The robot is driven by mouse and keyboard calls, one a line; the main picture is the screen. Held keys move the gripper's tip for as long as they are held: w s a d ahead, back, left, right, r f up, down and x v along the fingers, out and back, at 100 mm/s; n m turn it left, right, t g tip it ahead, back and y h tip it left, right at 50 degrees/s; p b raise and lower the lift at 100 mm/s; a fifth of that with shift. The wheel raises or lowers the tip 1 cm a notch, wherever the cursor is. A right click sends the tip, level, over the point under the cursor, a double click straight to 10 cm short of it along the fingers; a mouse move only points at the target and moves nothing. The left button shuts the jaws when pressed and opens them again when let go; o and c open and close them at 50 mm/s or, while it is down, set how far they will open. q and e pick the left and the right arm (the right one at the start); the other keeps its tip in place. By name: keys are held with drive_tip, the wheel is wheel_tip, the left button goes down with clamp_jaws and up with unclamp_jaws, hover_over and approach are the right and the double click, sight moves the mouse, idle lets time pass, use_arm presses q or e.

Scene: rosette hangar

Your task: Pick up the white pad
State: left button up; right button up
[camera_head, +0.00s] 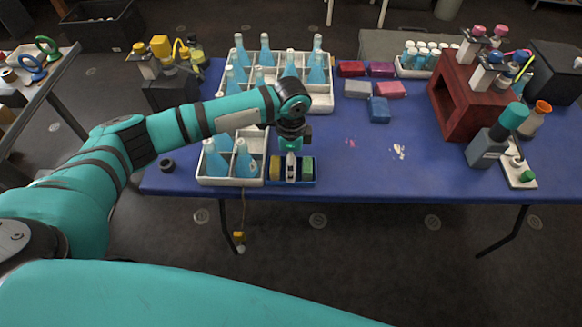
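A small blue tray (290,184) stands at the front edge of the blue table. It holds a yellowish pad (276,168) on its left and a green pad (307,168) on its right. Between them a narrow pale piece, which may be the white pad (291,175), shows under my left gripper (291,163). The gripper points down into the middle of the tray and hides most of this spot. I cannot tell whether its fingers are closed on the pale piece. My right gripper is not in view.
A white crate with blue bottles (216,160) stands directly left of the tray, a larger bottle crate (320,103) behind. Coloured blocks (379,110) lie behind right. A dark red stand (462,115) is at right. The table's middle right is mostly clear.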

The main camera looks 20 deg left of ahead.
use_arm(q)
drive_tip(key=shift+f, duration=0.65)
drive_tip(key=c, duration=0.9)
drive_tip(key=shift+r, duration=0.1)
drive_tip(key=shift+c, duration=0.2)
drive_tip(key=shift+r, duration=0.45)
wheel_tip(320, 180, up, 2)
drive_tip(key=shift+r, duration=0.25)
drive_tip(key=s+d+r, duration=0.1)
drive_tip(key=s+d, duration=0.2)
drive_tip(key=s, duration=1.2)
drive_tip(key=shift+s+d+r+b, duration=0.15)
drive_tip(key=shift+s+r+b, duration=0.1)
drive_tip(key=shift+s+b, duration=0.15)
